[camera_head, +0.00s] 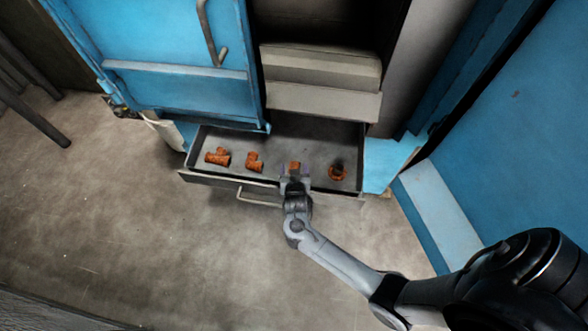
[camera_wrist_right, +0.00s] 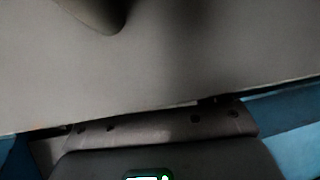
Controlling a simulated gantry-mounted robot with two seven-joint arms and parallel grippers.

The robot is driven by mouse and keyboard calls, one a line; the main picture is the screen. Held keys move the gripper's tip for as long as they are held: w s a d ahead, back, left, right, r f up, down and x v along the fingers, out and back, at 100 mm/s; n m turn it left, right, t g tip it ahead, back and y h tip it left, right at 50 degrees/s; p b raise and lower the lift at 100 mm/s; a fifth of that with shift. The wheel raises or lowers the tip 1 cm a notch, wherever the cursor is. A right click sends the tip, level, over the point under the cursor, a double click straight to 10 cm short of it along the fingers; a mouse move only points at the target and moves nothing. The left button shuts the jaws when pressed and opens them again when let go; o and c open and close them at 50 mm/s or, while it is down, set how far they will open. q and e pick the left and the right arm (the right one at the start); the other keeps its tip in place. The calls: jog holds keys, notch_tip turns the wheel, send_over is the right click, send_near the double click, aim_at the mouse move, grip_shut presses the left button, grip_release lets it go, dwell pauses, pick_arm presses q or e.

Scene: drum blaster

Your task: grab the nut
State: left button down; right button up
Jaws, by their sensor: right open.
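Several small orange-brown metal pieces lie in the open grey drawer (camera_head: 276,187). Two look like pipe fittings, one at the far left (camera_head: 218,156) and one beside it (camera_head: 254,161). A small orange piece (camera_head: 295,166) shows at the fingers of my right gripper (camera_head: 296,174), partly hidden by them. A rounder orange piece (camera_head: 338,173) with a dark middle lies to the right. I cannot tell for sure which one is the nut. My right gripper is open, over the drawer's front part. The right wrist view shows mostly a blurred grey surface and no clear orange piece.
A blue door (camera_head: 170,70) hangs open above the drawer's left part. A blue wall (camera_head: 500,150) stands at the right. The floor (camera_head: 150,240) in front is clear.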

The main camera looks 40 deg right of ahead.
jog(key=shift+s+a, duration=0.1)
jog(key=shift+c, duration=0.8)
grip_shut()
jog(key=shift+r, duration=0.1)
